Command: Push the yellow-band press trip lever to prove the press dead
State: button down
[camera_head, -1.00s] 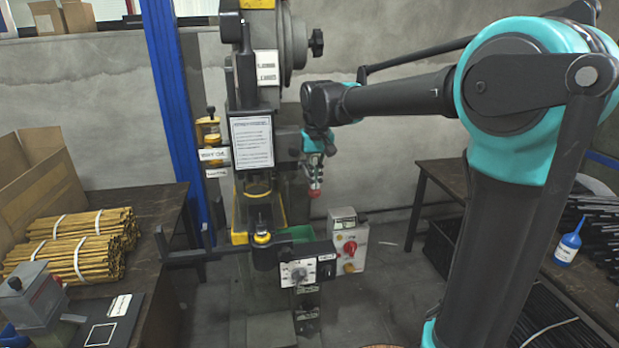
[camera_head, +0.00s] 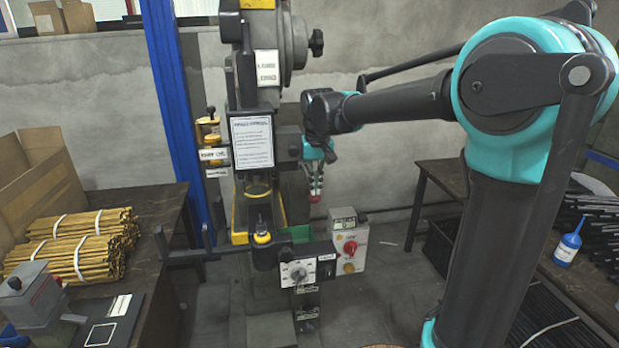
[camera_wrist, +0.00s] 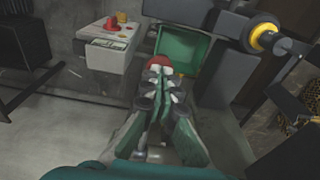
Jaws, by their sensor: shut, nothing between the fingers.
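The press (camera_head: 255,200) stands at centre, with a yellow-edged frame and a notice sheet on its front. My gripper (camera_head: 316,180) is shut and empty, pointing down just right of the press. In the wrist view its fingertips (camera_wrist: 160,72) meet in front of a round red knob (camera_wrist: 158,64), which they partly cover. The red also shows at the fingertips in the head view (camera_head: 315,196). I cannot tell whether this knob is the trip lever's end, or whether the fingers touch it. A yellow ring (camera_head: 262,238) sits on the press's lower front.
A control box (camera_head: 346,238) with a red button stands right of the press. A dial panel (camera_head: 300,272) is in front. A green bin (camera_head: 298,233) lies behind it. Left bench holds bundled rods (camera_head: 75,255); the right bench holds a blue bottle (camera_head: 569,245).

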aim_at(315, 197)
jog(key=shift+f, duration=0.85)
jog(key=shift+f, duration=1.05)
jog(key=shift+w+f, duration=0.15)
jog(key=shift+f, duration=0.3)
